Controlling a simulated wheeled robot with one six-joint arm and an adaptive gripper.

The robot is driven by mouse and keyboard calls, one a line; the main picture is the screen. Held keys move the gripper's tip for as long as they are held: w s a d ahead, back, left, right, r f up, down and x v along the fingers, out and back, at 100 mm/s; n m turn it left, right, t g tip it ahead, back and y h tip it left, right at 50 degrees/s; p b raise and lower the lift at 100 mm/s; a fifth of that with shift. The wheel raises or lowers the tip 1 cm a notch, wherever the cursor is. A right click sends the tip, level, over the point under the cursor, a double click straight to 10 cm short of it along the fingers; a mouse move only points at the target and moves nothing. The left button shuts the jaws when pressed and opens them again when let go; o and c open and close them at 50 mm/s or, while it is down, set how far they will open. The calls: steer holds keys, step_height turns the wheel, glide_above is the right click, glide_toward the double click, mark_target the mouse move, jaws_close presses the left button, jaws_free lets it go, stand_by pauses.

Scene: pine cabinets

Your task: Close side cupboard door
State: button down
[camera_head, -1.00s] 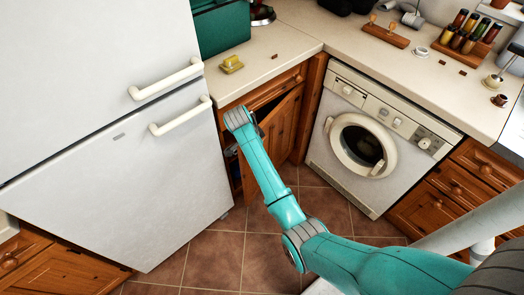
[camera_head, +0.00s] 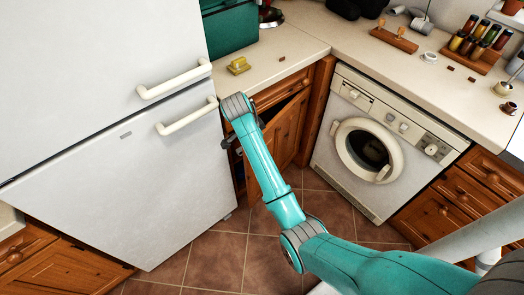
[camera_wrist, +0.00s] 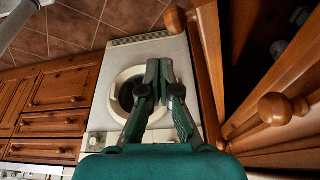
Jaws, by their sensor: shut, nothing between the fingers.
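The side cupboard door (camera_head: 288,131) is brown wood and stands ajar under the worktop, between the fridge and the washing machine. A dark gap shows above it. In the wrist view the door (camera_wrist: 207,55) is seen nearly edge-on at the right, with its round knob (camera_wrist: 174,20) on the side facing my gripper. My gripper (camera_wrist: 161,65) is shut and empty, beside the door's outer face. I cannot tell if it touches the door. In the head view my wrist hides most of the gripper and part of the cupboard.
The white fridge (camera_head: 105,180) stands close on the left, its handles sticking out. The washing machine (camera_head: 375,145) is on the right. A drawer knob (camera_wrist: 275,108) juts out near my gripper in the wrist view. The tiled floor (camera_head: 220,262) is clear.

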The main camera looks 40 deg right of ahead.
steer(key=s+a+f+m+t+y, duration=0.2)
steer(key=s+f+m+t+y, duration=0.2)
steer(key=s+f+t+y, duration=0.55)
steer(key=s+d+f+m+t, duration=0.1)
steer(key=s+d+m+t, duration=0.6)
steer(key=m, duration=0.3)
steer(key=r+x, duration=0.1)
steer(key=x, duration=1.4)
steer(key=shift+d+f+t+h, duration=0.25)
steer(key=shift+t+h, duration=0.1)
steer(key=shift+t, duration=0.1)
steer(key=shift+w, duration=0.1)
steer(key=x, duration=0.9)
steer(key=shift+a, duration=0.15)
